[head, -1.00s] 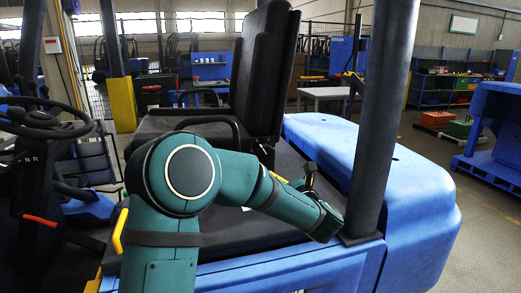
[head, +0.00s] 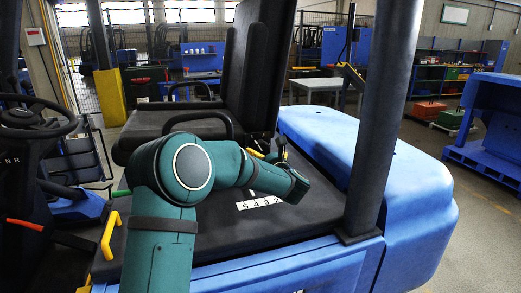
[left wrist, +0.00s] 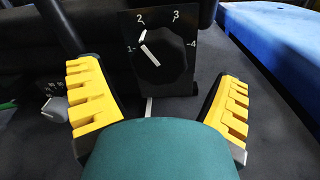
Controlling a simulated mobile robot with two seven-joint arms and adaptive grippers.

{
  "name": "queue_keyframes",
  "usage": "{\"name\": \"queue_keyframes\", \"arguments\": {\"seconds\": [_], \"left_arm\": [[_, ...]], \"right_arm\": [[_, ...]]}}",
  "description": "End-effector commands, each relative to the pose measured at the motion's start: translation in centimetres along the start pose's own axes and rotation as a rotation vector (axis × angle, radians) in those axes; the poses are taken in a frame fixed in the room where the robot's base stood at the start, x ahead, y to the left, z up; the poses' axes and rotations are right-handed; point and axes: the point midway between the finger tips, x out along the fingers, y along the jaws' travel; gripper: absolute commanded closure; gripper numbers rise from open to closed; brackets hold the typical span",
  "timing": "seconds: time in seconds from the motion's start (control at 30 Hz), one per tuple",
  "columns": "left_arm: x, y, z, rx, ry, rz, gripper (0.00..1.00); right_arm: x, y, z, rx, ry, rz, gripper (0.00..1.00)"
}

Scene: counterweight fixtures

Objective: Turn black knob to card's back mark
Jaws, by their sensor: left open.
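The black knob (left wrist: 162,56) shows in the left wrist view, on an upright black panel (left wrist: 186,86) marked 1 to 4. Its white pointer is tilted up and left, close to the 2. My left gripper (left wrist: 159,105) is open, its yellow-padded fingers apart on either side below the knob, with nothing between them. In the head view the left gripper (head: 270,153) is over the back of the black deck; the knob cannot be made out there. A white card with dark characters (head: 259,202) lies on the deck below my left forearm. My right gripper is not in view.
A black seat (head: 240,80) with armrest stands behind the arm. A dark pillar (head: 374,120) rises right of the gripper, beside a blue cover (head: 415,190). A steering wheel (head: 35,120) is at left. The deck's front (head: 235,235) is largely clear.

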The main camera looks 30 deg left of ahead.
Motion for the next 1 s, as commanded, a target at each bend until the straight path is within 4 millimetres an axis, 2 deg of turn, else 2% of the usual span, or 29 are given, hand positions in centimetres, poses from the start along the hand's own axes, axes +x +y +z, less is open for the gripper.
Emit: {"name": "queue_keyframes", "arguments": {"seconds": [0.1,0.3,0.67,0.8,0.87,1.0], "left_arm": [[1.9,0.0,0.0,0.000,0.000,0.001,0.09],[3.6,0.0,0.0,0.001,-0.001,0.001,0.09],[4.0,0.0,0.0,0.001,0.000,-0.001,0.11],[4.0,0.0,0.0,0.001,-0.001,-0.001,0.60],[4.0,0.0,0.0,0.001,0.000,-0.001,0.79],[4.0,0.0,0.0,0.001,0.000,-0.001,0.79]], "right_arm": [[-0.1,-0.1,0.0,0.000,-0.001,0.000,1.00],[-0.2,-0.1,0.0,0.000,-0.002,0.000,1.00],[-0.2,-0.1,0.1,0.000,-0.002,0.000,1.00],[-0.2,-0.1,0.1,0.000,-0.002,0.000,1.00],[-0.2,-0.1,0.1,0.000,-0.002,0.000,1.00],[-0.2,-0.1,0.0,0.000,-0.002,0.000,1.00]]}}
